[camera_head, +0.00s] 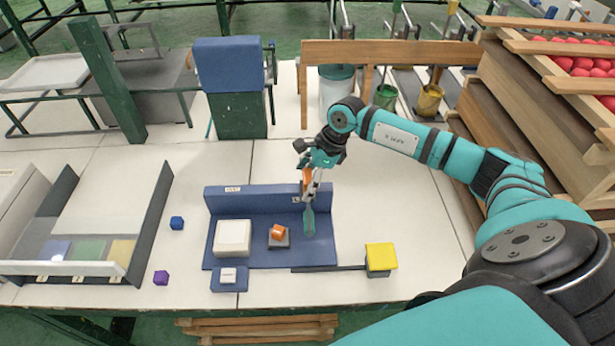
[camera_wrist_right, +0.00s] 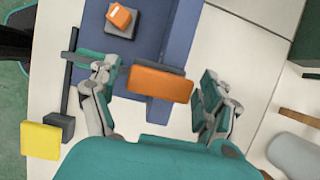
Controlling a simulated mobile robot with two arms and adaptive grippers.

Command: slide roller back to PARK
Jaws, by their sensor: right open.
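A blue fixture (camera_head: 262,262) with a raised back wall stands on the white table. An orange bar (camera_head: 306,176) stands at the right end of that wall; it looks like the roller's handle. My right gripper (camera_head: 309,205) is over that end, pointing down. In the right wrist view, its open fingers (camera_wrist_right: 160,95) lie on either side of the orange bar (camera_wrist_right: 160,84), with gaps on both sides. A small orange block (camera_head: 278,231) sits tilted on a grey block in the fixture. The wall labels are too small to read, so I cannot tell which marks PARK. My left gripper is not in view.
A white block (camera_head: 233,238) sits on the fixture's left. A yellow-topped block (camera_head: 380,257) stands at its front right by a dark bar. A wooden rack (camera_head: 540,80) stands at the right.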

